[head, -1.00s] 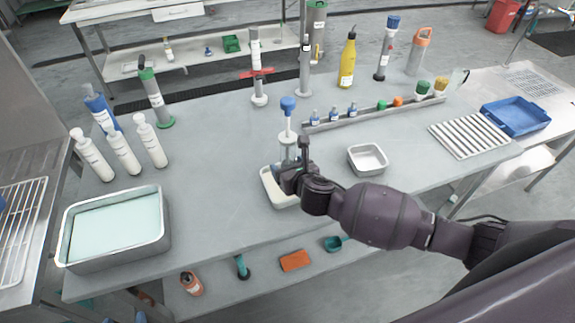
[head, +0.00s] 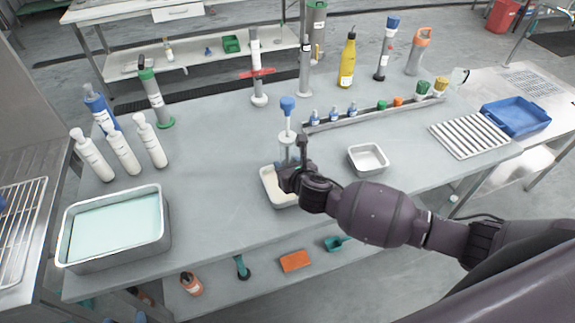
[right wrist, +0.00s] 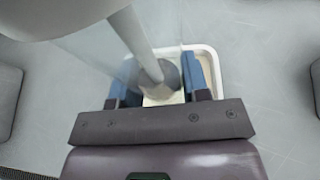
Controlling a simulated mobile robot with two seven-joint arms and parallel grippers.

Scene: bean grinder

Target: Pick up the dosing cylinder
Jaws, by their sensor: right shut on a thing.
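The dosing cylinder (head: 287,143) is a clear tube with a blue-knobbed plunger, standing upright near the middle of the table. Its lower part is hidden by my right gripper (head: 290,170). In the right wrist view the plunger rod (right wrist: 138,42) and its dark piston (right wrist: 166,76) show inside the clear tube, between the blue pads of my right gripper (right wrist: 158,88). The right gripper is shut on the cylinder. A white tray (head: 268,186) lies at the cylinder's base; it also shows in the right wrist view (right wrist: 212,60). My left gripper is not in view.
A small metal tray (head: 367,158) is right of the gripper. A rack (head: 365,118) with small bottles lies behind. White bottles (head: 92,155) and a large tray (head: 115,225) stand left. A tall grey cylinder (head: 304,70) stands behind. The table's left middle is clear.

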